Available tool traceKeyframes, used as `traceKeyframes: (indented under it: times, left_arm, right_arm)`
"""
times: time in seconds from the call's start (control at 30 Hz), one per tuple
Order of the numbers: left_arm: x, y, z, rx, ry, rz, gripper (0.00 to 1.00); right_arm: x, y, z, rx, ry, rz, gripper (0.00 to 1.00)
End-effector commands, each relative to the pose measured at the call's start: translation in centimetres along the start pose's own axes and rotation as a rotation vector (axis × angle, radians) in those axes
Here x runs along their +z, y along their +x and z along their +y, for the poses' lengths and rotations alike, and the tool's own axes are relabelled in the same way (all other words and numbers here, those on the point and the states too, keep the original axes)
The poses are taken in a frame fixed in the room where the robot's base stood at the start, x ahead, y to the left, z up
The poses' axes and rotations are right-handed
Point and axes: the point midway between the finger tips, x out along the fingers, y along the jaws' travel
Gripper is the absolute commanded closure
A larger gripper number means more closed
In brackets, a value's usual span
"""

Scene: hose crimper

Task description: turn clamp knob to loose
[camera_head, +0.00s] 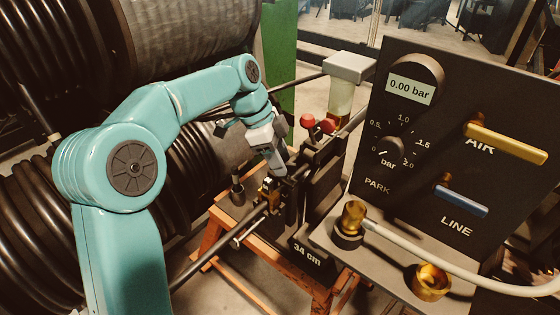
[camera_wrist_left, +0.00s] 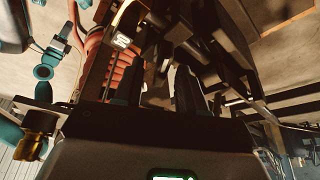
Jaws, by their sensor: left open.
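My left gripper (camera_head: 279,168) reaches down over the crimper stand (camera_head: 322,185), close to a small brass-coloured fitting (camera_head: 268,187). In the left wrist view its two dark fingers (camera_wrist_left: 157,90) are apart with nothing seen between them. I cannot tell for sure which part is the clamp knob. A small black knob (camera_head: 237,187) stands on a post left of the gripper. Contact between gripper and fitting cannot be made out. My right gripper is not in view.
A black panel (camera_head: 440,200) with a 0.00 bar display, a dial, and yellow AIR and blue LINE levers stands at right. A pale hose (camera_head: 450,270) and brass fittings (camera_head: 430,283) are below it. Large hose reels (camera_head: 60,215) fill the left. An orange frame (camera_head: 215,235) carries the stand.

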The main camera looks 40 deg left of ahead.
Motion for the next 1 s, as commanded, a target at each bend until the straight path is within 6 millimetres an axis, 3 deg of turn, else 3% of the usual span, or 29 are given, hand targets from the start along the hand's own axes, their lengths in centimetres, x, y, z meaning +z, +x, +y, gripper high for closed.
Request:
traceKeyframes:
  times: [0.27,0.4,0.77,1.0]
  left_arm:
    - [-0.05,0.22,-0.09,0.000,0.000,0.000,0.60]
    - [-0.05,0.20,-0.09,0.000,0.000,0.000,1.00]
    - [-0.04,0.23,-0.04,-0.009,-0.023,0.000,1.00]
    - [-0.04,0.26,0.07,-0.056,-0.135,0.000,1.00]
  right_arm:
    - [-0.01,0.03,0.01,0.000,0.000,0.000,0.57]
    - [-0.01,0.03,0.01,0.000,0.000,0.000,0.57]
    - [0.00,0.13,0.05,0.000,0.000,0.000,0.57]
    - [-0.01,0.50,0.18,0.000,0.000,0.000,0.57]
